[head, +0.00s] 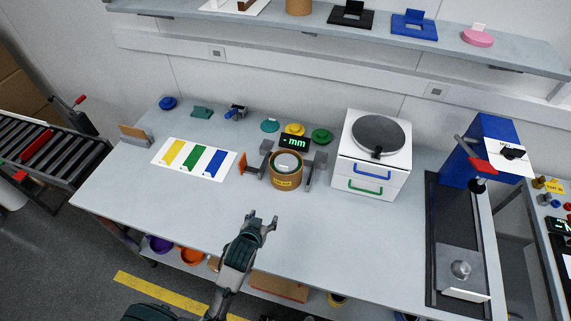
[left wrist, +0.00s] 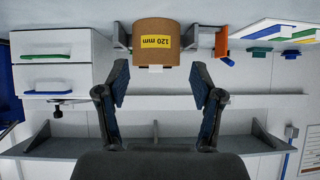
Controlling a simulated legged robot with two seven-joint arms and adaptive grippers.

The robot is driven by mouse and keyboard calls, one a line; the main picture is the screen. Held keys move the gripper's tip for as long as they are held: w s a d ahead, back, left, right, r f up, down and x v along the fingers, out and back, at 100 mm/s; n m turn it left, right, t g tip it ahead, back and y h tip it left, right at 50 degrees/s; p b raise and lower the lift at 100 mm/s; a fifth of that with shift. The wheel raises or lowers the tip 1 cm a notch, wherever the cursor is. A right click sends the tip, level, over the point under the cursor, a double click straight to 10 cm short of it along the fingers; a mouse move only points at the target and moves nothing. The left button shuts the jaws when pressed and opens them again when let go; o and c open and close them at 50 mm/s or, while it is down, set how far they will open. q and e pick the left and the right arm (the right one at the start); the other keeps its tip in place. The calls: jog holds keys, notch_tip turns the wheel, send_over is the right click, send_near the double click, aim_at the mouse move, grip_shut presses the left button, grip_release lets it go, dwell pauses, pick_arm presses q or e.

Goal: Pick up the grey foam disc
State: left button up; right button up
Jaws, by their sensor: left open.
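A large round dark grey disc (head: 378,135) lies flat on top of the white drawer unit (head: 369,190); it looks like the grey disc of the task, though I cannot tell whether it is foam. A brown cylinder (head: 287,178) with a pale grey top stands between the grey jaws of a measuring fixture. My left gripper (head: 263,222) is open and empty, above the bench's front, apart from both. My right gripper is not in view.
The drawer unit has blue and green handles. A striped card (head: 194,158) lies left of the fixture, with small coloured parts along the bench's back. A blue press (head: 490,150) stands right. A shelf (head: 330,30) runs above. The front bench surface (head: 340,245) is clear.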

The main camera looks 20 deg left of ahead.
pick_arm(q)
jog(key=w+d+r+t, duration=0.1)
jog(key=w+r+t, duration=0.1)
jog(key=w+r, duration=0.35)
send_near(284, 168)
jog(key=x, duration=0.2)
jog(key=shift+w+a+f+t+p, duration=0.15)
jog(key=shift+w+f+p, duration=0.1)
jog(key=shift+w, duration=0.25)
jog(key=shift+w+f+t+p, duration=0.15)
jog(key=shift+w+f, duration=0.15)
jog(key=shift+w, duration=0.2)
jog(key=x, duration=0.4)
jog(key=shift+w+f, duration=0.1)
jog(key=c, duration=0.8)
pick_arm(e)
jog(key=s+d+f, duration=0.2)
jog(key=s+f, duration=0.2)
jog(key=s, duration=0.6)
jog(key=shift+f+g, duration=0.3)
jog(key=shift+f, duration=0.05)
